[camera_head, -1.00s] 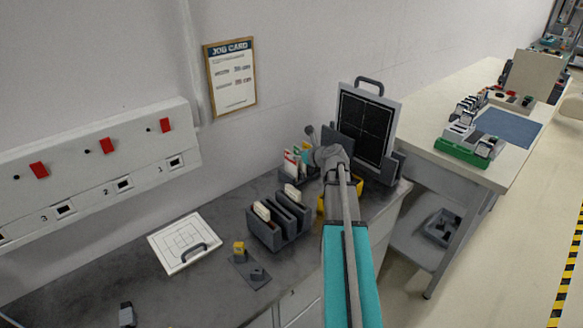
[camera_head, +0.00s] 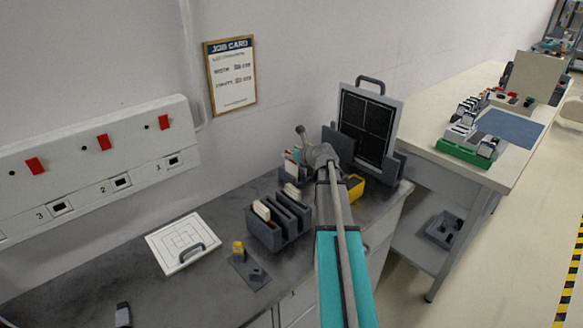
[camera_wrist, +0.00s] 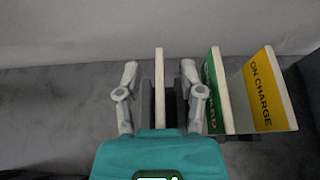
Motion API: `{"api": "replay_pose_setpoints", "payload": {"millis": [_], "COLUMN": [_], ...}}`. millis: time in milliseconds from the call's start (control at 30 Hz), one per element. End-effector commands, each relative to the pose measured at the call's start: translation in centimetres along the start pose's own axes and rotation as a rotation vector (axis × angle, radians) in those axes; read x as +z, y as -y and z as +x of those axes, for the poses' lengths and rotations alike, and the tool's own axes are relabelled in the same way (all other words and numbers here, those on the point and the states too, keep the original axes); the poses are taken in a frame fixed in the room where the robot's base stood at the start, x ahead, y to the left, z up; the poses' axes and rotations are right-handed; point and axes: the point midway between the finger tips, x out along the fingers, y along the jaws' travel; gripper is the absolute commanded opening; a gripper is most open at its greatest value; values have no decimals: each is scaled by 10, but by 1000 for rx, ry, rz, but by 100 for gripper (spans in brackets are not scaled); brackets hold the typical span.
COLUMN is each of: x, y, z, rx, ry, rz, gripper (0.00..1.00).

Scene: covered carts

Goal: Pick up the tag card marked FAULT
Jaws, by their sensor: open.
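In the wrist view a pale card (camera_wrist: 159,88) stands upright, edge-on, between the two spread fingers of my gripper (camera_wrist: 159,72), with a gap on each side. Its face is turned away, so I cannot read any marking. To its right stand a green card (camera_wrist: 216,90), its lettering partly hidden, and a yellow-and-white card (camera_wrist: 265,90) reading ON CHARGE. No FAULT lettering is readable. In the head view, the small card holder (camera_head: 286,180) at the back of the bench is partly hidden by my arm, and my fingertips are hidden there.
A dark slotted rack (camera_head: 268,237) with cards stands in front of the holder. A yellow bin (camera_head: 355,187) and a framed black panel (camera_head: 367,130) stand to the right. A white board (camera_head: 183,243) with a handle lies at left. The wall is close behind.

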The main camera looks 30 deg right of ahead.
Motion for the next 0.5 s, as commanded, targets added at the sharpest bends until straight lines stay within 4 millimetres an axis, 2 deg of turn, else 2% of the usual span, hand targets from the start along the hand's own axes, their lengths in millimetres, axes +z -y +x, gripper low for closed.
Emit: {"api": "replay_pose_setpoints", "payload": {"millis": [233,500], "x": [0,0], "y": [0,1], "z": [0,0], "rx": [0,-1], "ry": [0,0], "rz": [0,0], "gripper": [50,0]}}
